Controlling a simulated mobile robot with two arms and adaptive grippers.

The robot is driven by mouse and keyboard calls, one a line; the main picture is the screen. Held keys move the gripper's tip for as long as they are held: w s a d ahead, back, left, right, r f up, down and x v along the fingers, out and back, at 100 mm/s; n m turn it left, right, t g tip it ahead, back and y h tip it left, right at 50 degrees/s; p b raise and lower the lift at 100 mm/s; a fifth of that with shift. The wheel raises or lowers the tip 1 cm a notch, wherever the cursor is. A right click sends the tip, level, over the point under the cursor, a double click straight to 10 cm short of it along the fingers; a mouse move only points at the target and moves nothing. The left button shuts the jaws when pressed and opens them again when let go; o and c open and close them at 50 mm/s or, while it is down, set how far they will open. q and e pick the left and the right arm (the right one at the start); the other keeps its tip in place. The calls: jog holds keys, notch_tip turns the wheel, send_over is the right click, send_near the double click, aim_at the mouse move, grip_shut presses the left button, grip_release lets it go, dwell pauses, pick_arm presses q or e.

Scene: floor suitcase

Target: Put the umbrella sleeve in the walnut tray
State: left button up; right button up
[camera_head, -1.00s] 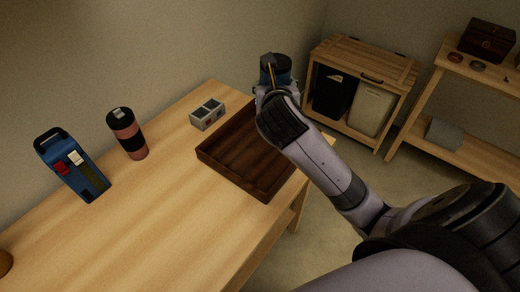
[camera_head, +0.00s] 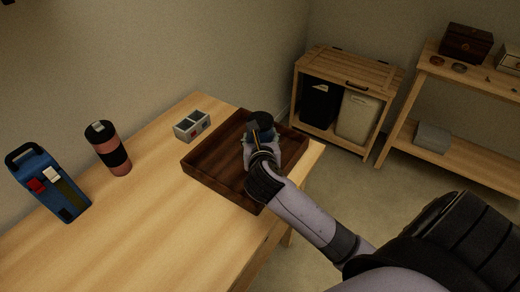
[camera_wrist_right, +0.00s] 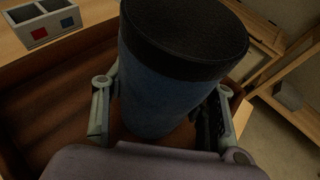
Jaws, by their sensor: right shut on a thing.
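The umbrella sleeve is a dark blue cylinder with a black top (camera_wrist_right: 170,85); it also shows in the head view (camera_head: 261,122). My right gripper (camera_wrist_right: 160,112) is shut on it, one finger on each side, and holds it upright. In the head view my right gripper (camera_head: 262,140) is over the right part of the walnut tray (camera_head: 212,180), a dark brown open box on the table. I cannot tell whether the sleeve's bottom touches the tray floor; it is hidden. The left part of the tray is empty. My left gripper is not in view.
A grey two-compartment box (camera_head: 192,126) stands just behind the tray. A pink and black tumbler (camera_head: 108,148) and a blue case (camera_head: 50,185) stand at the left of the wooden table (camera_head: 150,225). A bin cabinet (camera_head: 350,95) and a shelf (camera_head: 460,150) stand beyond.

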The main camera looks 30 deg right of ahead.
notch_tip(320, 180, down, 4)
jog(key=shift+r+b, duration=0.1)
jog(key=shift+b, duration=0.35)
jog(key=o, duration=1.2)
jog(key=shift+c, duration=0.2)
jog(key=p+v, duration=0.1)
jog(key=v, duration=1.1)
jog(key=shift+r, duration=0.1)
